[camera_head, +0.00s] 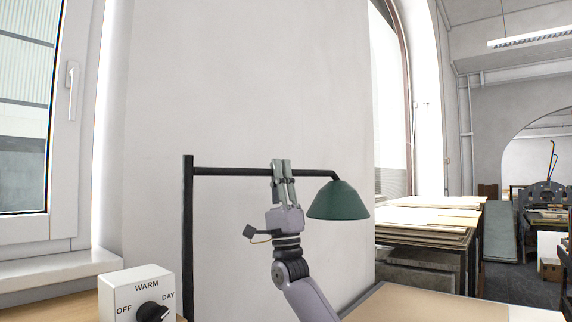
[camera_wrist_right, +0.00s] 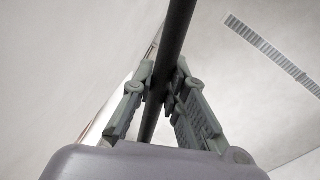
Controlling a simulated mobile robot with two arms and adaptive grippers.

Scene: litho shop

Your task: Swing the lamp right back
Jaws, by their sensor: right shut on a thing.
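The lamp has a dark upright post (camera_head: 188,245) and a thin black horizontal arm (camera_head: 230,171) reaching right from near its top. A green conical shade (camera_head: 339,201) hangs at the right end of the arm. My right gripper (camera_head: 282,165) comes from below and is shut on the lamp arm, between the post and the shade. In the right wrist view the dark bar (camera_wrist_right: 174,50) passes between the two fingers (camera_wrist_right: 163,92). My left gripper is not in view.
A white switch box (camera_head: 137,292) marked OFF, WARM and DAY, with a black knob, stands at the lower left by the post. A window (camera_head: 27,110) is at the left. A pale wall (camera_head: 240,90) stands behind the lamp. Stacked boards (camera_head: 425,222) lie at the right.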

